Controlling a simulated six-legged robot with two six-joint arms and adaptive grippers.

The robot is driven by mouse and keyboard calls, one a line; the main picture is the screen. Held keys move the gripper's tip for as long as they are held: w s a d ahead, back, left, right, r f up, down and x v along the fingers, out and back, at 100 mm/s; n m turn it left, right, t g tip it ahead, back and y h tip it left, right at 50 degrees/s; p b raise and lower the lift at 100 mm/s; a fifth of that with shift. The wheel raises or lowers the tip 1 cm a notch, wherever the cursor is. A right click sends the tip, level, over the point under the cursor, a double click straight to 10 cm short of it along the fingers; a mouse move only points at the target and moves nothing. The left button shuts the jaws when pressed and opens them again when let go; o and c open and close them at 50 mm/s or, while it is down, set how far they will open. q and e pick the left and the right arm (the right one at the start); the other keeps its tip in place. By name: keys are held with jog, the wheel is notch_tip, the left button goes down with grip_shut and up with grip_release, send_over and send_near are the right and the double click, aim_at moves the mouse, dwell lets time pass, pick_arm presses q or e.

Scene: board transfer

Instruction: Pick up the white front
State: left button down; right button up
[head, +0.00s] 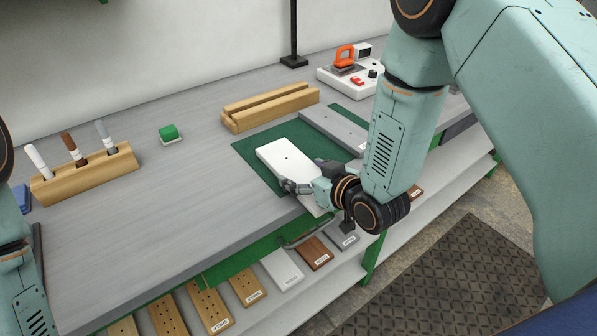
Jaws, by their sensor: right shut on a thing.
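The white front (283,160) is a flat white board with small holes. It lies over the dark green mat (254,147) on the grey workbench, its near end close to the bench's front edge. My right gripper (290,187) is at the near left side of the board and is shut on it. The fingers and wrist hide part of the board's near end. I cannot tell whether the board is lifted clear of the mat. My left arm shows at the left edge; its gripper is out of view.
A slotted wooden block (270,106) stands behind. A wooden holder (85,177) with three markers and a green block (168,132) stand left. Labelled boards lie on the shelf below. The bench's left middle is clear.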

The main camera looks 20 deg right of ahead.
aim_at(305, 175)
jog(key=c, duration=0.6)
notch_tip(305, 175, up, 10)
jog(key=shift+w+p, duration=0.1)
jog(key=shift+p, duration=0.55)
jog(key=shift+d, duration=0.1)
